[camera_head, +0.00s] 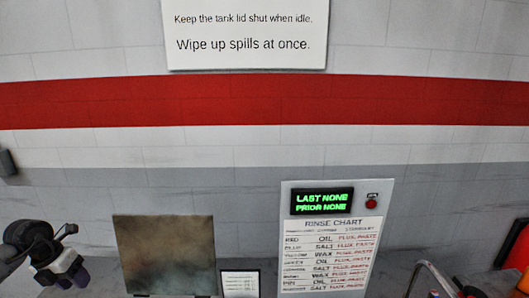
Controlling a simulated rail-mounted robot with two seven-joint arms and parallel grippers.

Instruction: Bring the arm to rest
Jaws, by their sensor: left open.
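My left arm comes in at the lower left corner, and its gripper (74,273) hangs low in the picture in front of the grey wall. The gripper is open, and I see nothing between its fingers. It is left of a brownish metal panel (165,255), with a gap between them. My right gripper is not in view.
A rinse chart board (333,248) with a green display (321,201) reading "LAST NONE, PRIOR NONE" stands right of centre. A small white card (240,284) is left of it. A bent metal tube (424,270) and an orange object (519,255) are at lower right. A sign (245,32) hangs above.

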